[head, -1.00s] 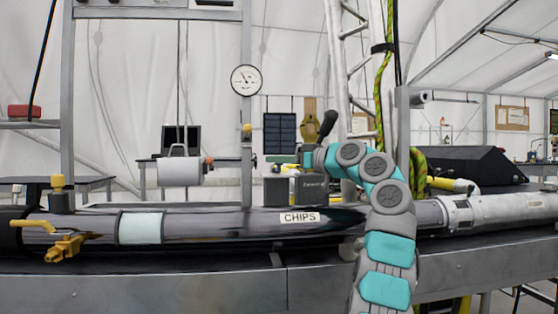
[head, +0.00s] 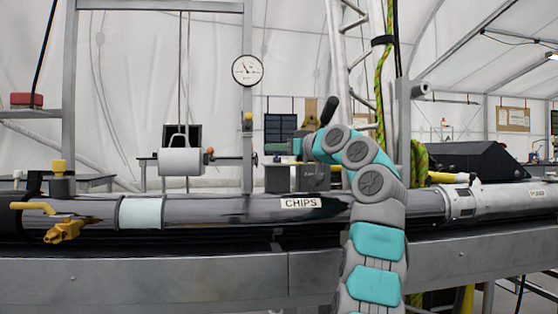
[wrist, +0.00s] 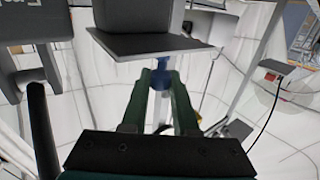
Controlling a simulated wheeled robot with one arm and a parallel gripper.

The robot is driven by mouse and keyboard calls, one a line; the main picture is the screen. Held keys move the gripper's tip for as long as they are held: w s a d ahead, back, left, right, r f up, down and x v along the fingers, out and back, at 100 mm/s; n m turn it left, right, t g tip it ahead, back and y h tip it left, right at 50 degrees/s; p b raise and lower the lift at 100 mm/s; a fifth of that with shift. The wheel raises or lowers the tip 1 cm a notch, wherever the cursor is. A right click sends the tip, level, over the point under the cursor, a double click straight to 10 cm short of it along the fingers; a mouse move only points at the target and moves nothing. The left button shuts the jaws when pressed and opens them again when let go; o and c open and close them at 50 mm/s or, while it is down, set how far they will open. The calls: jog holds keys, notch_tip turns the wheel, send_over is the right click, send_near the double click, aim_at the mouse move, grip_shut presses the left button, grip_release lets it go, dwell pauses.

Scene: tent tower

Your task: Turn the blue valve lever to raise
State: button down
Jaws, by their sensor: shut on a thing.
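My gripper's green fingers (wrist: 161,92) reach forward in the wrist view and close around a small blue part, which I take as the blue valve lever (wrist: 160,78). Most of the lever is hidden between the fingers. In the head view my gripper (head: 272,149) points left behind the long pipe, its fingers small and dark green. The lever cannot be made out there.
A long dark pipe (head: 255,209) labelled CHIPS runs across the front on a grey bench (head: 170,285). A yellow valve (head: 64,231) sits at its left. A pale cylinder (head: 181,162) hangs behind, left of a round gauge (head: 247,70). A grey plate (wrist: 150,44) is close above my fingers.

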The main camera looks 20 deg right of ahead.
jog(key=m+h+b, duration=0.1)
jog(key=a+h+b, duration=0.1)
jog(key=shift+w+f+m+t+h, duration=0.15)
jog(key=shift+f+m+t+h, duration=0.15)
jog(key=shift+f+m+t, duration=0.1)
jog(key=h, duration=0.1)
jog(key=m+h+b, duration=0.2)
jog(key=shift+w+a+r, duration=0.25)
jog(key=shift+w, duration=0.1)
jog(key=shift+w+a+r+m+h, duration=0.1)
jog(key=shift+w+a+m+h, duration=0.1)
jog(key=shift+m+h, duration=0.55)
jog(key=shift+w+a+r+m+h, duration=0.15)
jog(key=shift+m+h, duration=0.2)
jog(key=shift+h, duration=0.7)
jog(key=shift+w+f+m+h, duration=0.1)
jog(key=shift+w+m+h, duration=0.1)
jog(key=shift+m+h, duration=0.3)
jog(key=shift+g+h, duration=0.3)
jog(key=shift+h, duration=0.1)
jog(key=c, duration=0.7)
grip_release()
